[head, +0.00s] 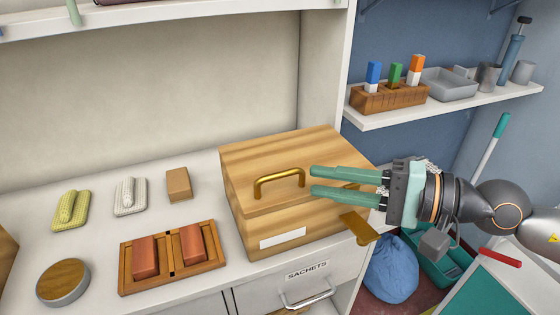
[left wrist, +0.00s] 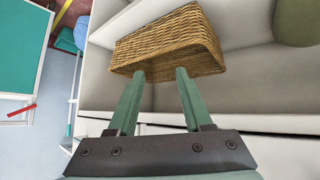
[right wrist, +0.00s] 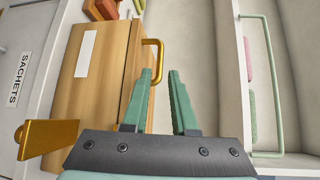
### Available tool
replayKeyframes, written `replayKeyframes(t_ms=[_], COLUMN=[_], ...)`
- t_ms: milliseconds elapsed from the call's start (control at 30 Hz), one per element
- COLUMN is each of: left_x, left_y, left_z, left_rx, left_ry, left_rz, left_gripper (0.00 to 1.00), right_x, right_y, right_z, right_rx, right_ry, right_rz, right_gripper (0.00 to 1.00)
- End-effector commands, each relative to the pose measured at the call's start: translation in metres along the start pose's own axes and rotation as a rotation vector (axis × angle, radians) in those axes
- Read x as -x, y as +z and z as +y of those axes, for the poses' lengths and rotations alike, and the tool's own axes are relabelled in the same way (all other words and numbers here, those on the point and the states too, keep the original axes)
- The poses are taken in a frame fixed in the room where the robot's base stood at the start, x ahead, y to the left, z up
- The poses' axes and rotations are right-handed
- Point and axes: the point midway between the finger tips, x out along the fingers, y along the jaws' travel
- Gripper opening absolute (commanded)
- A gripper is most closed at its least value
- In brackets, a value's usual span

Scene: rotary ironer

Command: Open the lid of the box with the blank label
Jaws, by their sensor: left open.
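The wooden box (head: 258,233) stands on the white counter with its lid (head: 290,145) down. A blank white label (head: 283,238) is on its front, and it also shows in the right wrist view (right wrist: 86,54). A brass handle (head: 279,180) arches over the lid. My right gripper (head: 313,181) is open and empty over the right part of the lid, its fingertips just right of the handle. In the right wrist view the handle (right wrist: 159,62) is close to the left fingertip; contact cannot be told. My left gripper (left wrist: 157,72) is open and empty, facing a wicker basket (left wrist: 170,45).
A brass bracket (head: 360,228) juts from the box's right side. Left of the box lie a wooden tray (head: 171,272) with reddish blocks, a round-topped tin (head: 63,282) and small brushes or pads. A drawer labelled SACHETS (head: 306,270) is below. A shelf (head: 440,105) holds several items at right.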

Motion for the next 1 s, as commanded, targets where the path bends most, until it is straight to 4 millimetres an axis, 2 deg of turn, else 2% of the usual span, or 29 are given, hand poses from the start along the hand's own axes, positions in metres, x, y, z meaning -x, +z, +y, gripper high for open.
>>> replayKeyframes(t_ms=[33,200,400,600,800,1000], left_x=[0.004,0.009,0.017,0.024,0.025,0.025], left_y=[-0.006,-0.018,-0.021,-0.015,-0.011,-0.010], left_z=[0.002,0.000,-0.008,-0.015,-0.016,-0.015], left_rx=[0.002,0.005,0.006,0.012,0.013,0.014], left_ry=[0.002,-0.007,-0.027,-0.045,-0.048,-0.048], left_rz=[0.001,0.024,0.028,0.016,0.009,0.008], left_gripper=[0.50,0.50,0.50,0.50,0.50,0.50], right_x=[-0.006,-0.025,-0.048,-0.067,-0.076,-0.077], right_y=[0.002,0.002,0.001,0.001,0.000,0.000], right_z=[-0.005,-0.005,-0.004,-0.002,0.000,0.000], right_rx=[0.001,0.000,-0.003,-0.002,-0.002,-0.002], right_ry=[-0.002,-0.002,-0.003,-0.001,-0.001,0.000], right_rz=[-0.004,-0.004,-0.004,-0.003,-0.001,0.000], right_gripper=[0.26,0.26,0.26,0.26,0.26,0.26])
